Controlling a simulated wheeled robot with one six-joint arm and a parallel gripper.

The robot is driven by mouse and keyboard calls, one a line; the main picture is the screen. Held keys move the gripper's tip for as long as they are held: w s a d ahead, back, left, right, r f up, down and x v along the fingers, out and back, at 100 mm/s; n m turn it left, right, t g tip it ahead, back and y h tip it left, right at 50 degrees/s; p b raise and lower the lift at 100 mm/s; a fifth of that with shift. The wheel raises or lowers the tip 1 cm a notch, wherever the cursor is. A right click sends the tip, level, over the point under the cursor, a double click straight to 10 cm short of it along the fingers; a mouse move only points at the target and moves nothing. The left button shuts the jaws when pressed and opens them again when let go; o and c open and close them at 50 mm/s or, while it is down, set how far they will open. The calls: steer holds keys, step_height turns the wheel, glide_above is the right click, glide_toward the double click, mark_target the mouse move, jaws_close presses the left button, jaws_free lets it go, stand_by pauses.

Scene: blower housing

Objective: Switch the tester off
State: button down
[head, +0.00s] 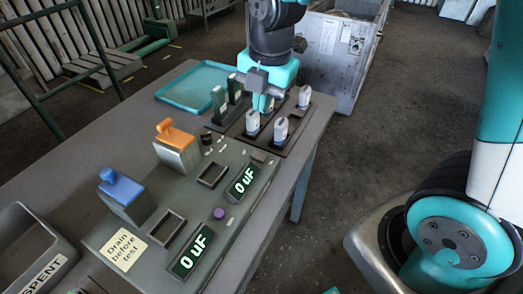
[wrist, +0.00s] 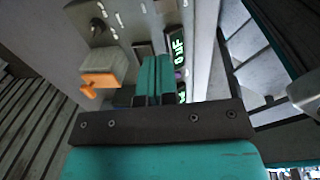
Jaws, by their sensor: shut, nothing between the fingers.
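The tester (head: 215,205) is a grey panel on the table, and both its displays (head: 243,182) (head: 194,251) are lit and read 0 uF. It carries an orange lever block (head: 176,146), a blue lever block (head: 122,192), a purple button (head: 219,213) and a small dark knob (head: 207,139) near its far edge. In the wrist view the orange lever (wrist: 98,82) and dark knob (wrist: 97,27) show left of the fingers. My gripper (head: 262,104) is shut and empty, above the capacitor rack beyond the tester. Its fingers (wrist: 153,72) hide part of the panel in the wrist view.
The dark rack (head: 280,146) holds several white capacitors (head: 281,129). Green capacitors (head: 218,101) stand left of it. An empty teal tray (head: 172,97) lies behind. A bin marked SPENT (head: 45,265) and a "Drain before test" note (head: 124,249) are at near left.

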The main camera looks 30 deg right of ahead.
mark_target(256, 154)
stand_by(0.3)
steer(key=f, duration=0.4)
steer(key=w+f+p, duration=0.1)
steer(key=f, duration=0.4)
steer(key=a+f, duration=0.1)
steer(key=f, duration=0.3)
steer(key=shift+w+f, duration=0.15)
steer(key=shift+f, duration=0.25)
